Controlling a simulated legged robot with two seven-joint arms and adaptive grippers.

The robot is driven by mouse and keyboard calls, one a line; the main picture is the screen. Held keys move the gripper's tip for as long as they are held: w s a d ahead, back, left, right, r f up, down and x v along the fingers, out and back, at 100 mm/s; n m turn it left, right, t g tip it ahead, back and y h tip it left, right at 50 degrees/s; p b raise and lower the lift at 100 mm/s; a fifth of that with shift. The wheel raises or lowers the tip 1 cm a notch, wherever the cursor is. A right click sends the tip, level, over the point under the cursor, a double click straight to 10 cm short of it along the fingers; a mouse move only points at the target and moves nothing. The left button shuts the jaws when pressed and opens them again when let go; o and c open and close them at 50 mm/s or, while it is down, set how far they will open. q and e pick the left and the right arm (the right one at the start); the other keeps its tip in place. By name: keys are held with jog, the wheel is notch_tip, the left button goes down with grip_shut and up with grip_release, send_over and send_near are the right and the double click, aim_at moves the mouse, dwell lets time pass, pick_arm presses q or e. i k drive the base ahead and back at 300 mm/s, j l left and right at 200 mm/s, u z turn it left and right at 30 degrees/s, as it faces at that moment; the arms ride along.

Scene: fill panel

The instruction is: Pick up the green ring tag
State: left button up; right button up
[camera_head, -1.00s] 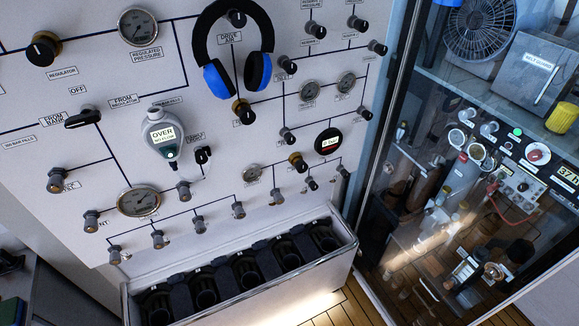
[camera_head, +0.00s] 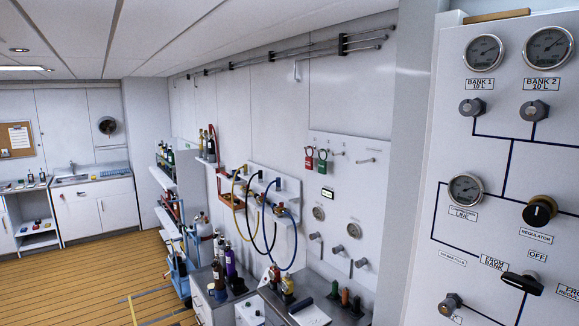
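A green ring tag (camera_head: 322,163) hangs on the white wall panel (camera_head: 345,200) right of the middle of the head view. A similar red tag (camera_head: 308,160) hangs just left of it. Both are small at this distance and look like padlock shapes on short hooks. Neither of my grippers shows in the head view, so their state cannot be seen.
A large gauge panel (camera_head: 500,130) with valves stands close on the right. Below the wall panel is a counter (camera_head: 330,308) with bottles and small items. Looped hoses (camera_head: 268,225) hang left of the tags. Open wooden floor (camera_head: 95,280) lies at the left.

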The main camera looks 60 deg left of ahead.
aim_at(322, 164)
jog(key=u, duration=1.95)
jog(key=i+j+u, duration=0.1)
jog(key=i+j, duration=0.5)
jog(key=i, duration=0.2)
jog(key=j+u, duration=0.05)
